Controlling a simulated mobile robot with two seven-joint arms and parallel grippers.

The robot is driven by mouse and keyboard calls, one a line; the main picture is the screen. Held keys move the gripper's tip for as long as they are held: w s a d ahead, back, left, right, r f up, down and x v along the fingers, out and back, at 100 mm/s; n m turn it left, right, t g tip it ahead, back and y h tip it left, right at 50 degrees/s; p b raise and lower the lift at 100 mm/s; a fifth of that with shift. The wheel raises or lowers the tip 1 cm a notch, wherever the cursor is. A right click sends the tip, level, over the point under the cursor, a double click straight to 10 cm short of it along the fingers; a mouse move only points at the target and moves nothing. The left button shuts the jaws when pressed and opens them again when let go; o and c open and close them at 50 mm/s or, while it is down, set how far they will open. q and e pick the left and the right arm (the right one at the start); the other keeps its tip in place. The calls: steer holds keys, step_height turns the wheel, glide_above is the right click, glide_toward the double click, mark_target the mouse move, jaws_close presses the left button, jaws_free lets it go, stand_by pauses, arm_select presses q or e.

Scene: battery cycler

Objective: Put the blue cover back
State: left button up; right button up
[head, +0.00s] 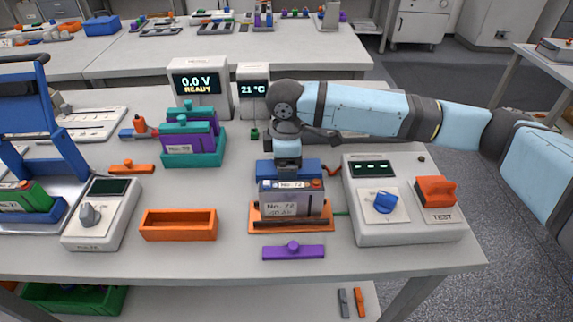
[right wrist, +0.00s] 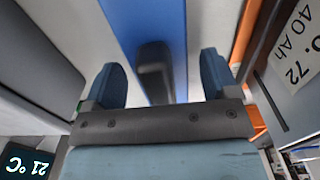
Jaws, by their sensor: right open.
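The blue cover (head: 312,167) lies behind the grey battery marked No. 72 (head: 291,205), which sits in an orange tray (head: 326,227). In the right wrist view the blue cover (right wrist: 122,12) is a flat bar with a dark grip knob (right wrist: 153,70). My right gripper (head: 288,165) comes down over the cover from behind. In the wrist view it is open, with one blue fingertip on each side of the knob and a gap visible on both sides. The battery (right wrist: 292,60) stands just to the right there. My left gripper is not in view.
A tester with a blue dial (head: 384,203) and orange switch stands right of the battery. A purple cover (head: 293,251) lies in front, an empty orange box (head: 178,225) to the left. Teal-based purple cells (head: 193,150) and displays stand behind.

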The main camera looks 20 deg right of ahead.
step_height(320, 180, up, 12)
steer(key=shift+f+p, duration=0.1)
steer(key=shift+p, duration=0.9)
